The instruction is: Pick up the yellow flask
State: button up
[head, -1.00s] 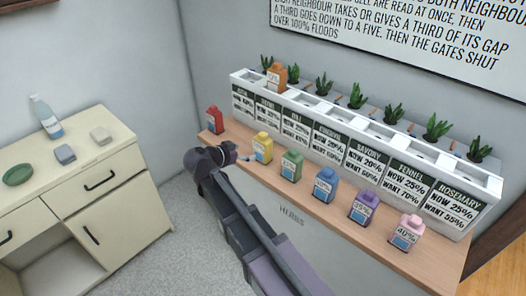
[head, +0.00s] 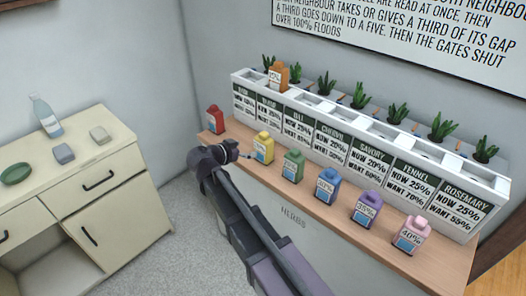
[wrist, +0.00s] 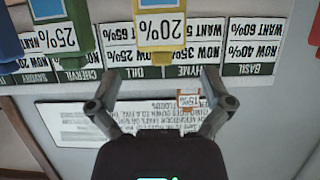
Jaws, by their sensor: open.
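The yellow flask (head: 263,148) stands upright on the wooden ledge, between the red flask and the green flask. In the wrist view, which is upside down, the yellow flask (wrist: 161,25) is at the top middle with a 20% label. My gripper (head: 248,155) is just left of it in the head view, pointing at it. In the wrist view my gripper (wrist: 158,76) has its two fingers spread wide, one to each side of the flask's line. Nothing is between them, and the flask appears just beyond the fingertips.
A red flask (head: 215,119) and a green flask (head: 292,166) stand on either side. Blue (head: 327,185), purple (head: 366,209) and pink (head: 411,234) flasks follow along the ledge. An orange flask (head: 278,77) sits in the white planter (head: 388,140) behind.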

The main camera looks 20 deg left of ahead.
aim_at(260, 144)
jog(key=shift+b+x, duration=0.7)
jog(key=shift+x, duration=1.85)
jog(key=shift+f, duration=0.1)
jog(key=shift+b+x, duration=1.1)
jog(key=shift+x, duration=1.4)
jog(key=shift+a+f, duration=0.1)
jog(key=c, duration=0.9)
jog(key=shift+r, duration=0.25)
